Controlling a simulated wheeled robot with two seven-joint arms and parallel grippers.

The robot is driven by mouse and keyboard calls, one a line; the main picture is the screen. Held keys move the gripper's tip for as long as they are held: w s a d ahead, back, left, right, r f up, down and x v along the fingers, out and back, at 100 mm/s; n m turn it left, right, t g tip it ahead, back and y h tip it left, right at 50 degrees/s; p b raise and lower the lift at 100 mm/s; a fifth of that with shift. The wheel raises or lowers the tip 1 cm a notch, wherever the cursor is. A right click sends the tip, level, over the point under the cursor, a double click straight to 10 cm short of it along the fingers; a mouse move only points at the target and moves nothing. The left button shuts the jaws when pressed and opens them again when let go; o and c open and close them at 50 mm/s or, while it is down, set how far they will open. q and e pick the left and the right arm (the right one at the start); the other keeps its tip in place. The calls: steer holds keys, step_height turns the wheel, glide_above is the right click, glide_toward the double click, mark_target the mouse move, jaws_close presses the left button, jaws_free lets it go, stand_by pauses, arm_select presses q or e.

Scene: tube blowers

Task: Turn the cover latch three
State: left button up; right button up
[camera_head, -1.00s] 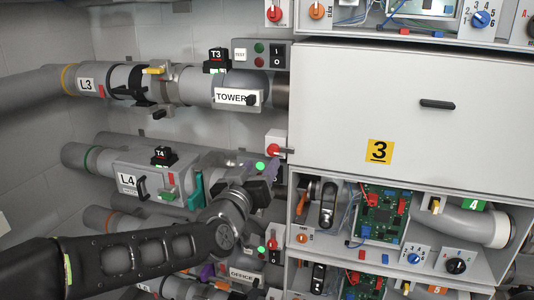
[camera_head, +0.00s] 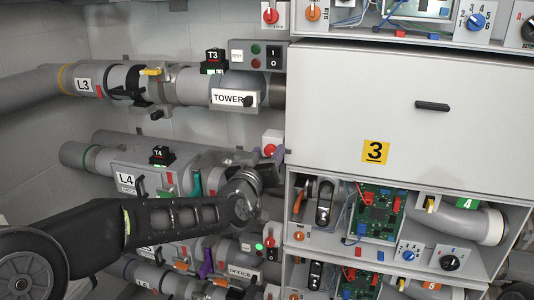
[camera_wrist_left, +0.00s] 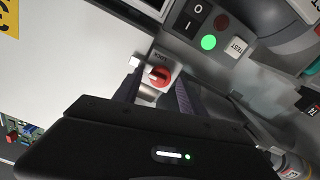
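The cover latch three is a red knob on a pale plate (camera_head: 271,138) at the lower left edge of the closed cover marked 3 (camera_head: 350,100). In the left wrist view the red latch (camera_wrist_left: 158,76) has a pale bar across it and the word LOCK beside it. My left gripper (camera_head: 278,156) is at the latch and partly hides it in the head view. In the wrist view its two dark fingers (camera_wrist_left: 156,92) stand apart, one on each side of the knob. Contact with the knob cannot be told. My right gripper is not in view.
A switch box with a green light (camera_wrist_left: 208,42) lies close to the latch. Pipes labelled L3 (camera_head: 84,85) and L4 (camera_head: 126,180) run along the left wall. An open electronics bay (camera_head: 380,213) sits below the cover. The cover has a dark handle (camera_head: 432,106).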

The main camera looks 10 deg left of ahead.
arm_select(q)
jaws_close()
stand_by(0.3)
steer(key=shift+f, duration=0.1)
